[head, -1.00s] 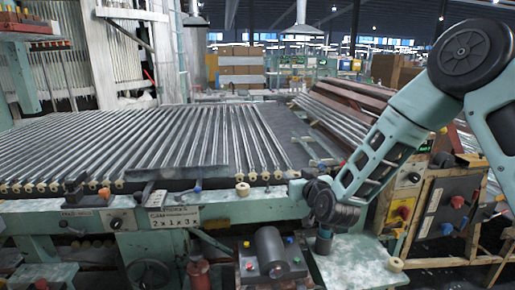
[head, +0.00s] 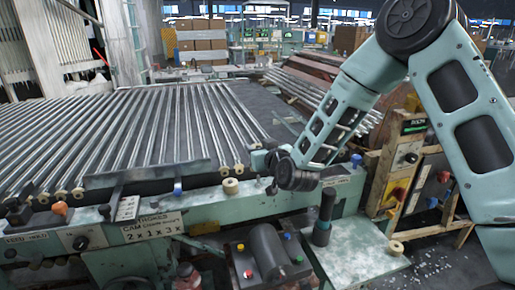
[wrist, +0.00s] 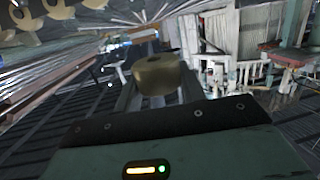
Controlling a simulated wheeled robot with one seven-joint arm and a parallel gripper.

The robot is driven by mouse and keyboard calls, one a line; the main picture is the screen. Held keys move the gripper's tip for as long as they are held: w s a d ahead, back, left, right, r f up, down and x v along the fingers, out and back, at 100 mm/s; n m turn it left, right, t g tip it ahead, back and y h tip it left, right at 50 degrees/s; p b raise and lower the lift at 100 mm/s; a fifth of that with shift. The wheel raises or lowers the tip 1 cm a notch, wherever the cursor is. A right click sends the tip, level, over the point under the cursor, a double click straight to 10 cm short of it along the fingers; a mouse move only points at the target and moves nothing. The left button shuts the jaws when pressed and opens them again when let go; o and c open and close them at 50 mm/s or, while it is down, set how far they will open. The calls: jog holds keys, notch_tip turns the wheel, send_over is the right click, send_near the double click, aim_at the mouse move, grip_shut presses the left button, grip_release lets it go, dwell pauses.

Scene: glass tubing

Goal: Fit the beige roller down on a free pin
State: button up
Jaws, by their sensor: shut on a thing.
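In the wrist view a beige roller (wrist: 158,75) sits between the two fingers of my gripper (wrist: 158,92), which is shut on it. In the head view my gripper (head: 262,160) is at the right end of the row of tubes, above the machine's front rail; the held roller is too small to make out there. Beige rollers (head: 78,193) line the near ends of the tubes, and part of a row of them (wrist: 50,8) shows at the top left of the wrist view. I cannot pick out a bare pin in either view.
A separate beige roller (head: 230,186) stands on the front rail left of my gripper. Another (head: 395,248) is at the edge of the lower right shelf. A dark upright handle (head: 323,220) and a control box with coloured buttons (head: 268,255) stand below. A dark plate (head: 145,172) lies along the rail.

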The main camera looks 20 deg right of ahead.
aim_at(259, 178)
jog(key=shift+s, duration=0.1)
jog(key=shift+f+b, duration=0.2)
jog(key=shift+b, duration=0.15)
notch_tip(259, 178, down, 5)
jog(key=b, duration=0.5)
jog(key=shift+f, duration=0.2)
jog(key=shift+b, duration=0.55)
dwell(1.5)
jog(key=shift+f+b, duration=2.25)
jog(key=shift+f, duration=0.1)
jog(key=o, duration=1)
jog(key=shift+o, duration=0.2)
jog(key=s+d+r+p, duration=0.1)
jog(key=s+r+p, duration=0.1)
jog(key=s, duration=0.9)
jog(key=shift+s+d+r, duration=0.15)
jog(key=shift+s+d, duration=0.15)
jog(key=shift+s, duration=0.05)
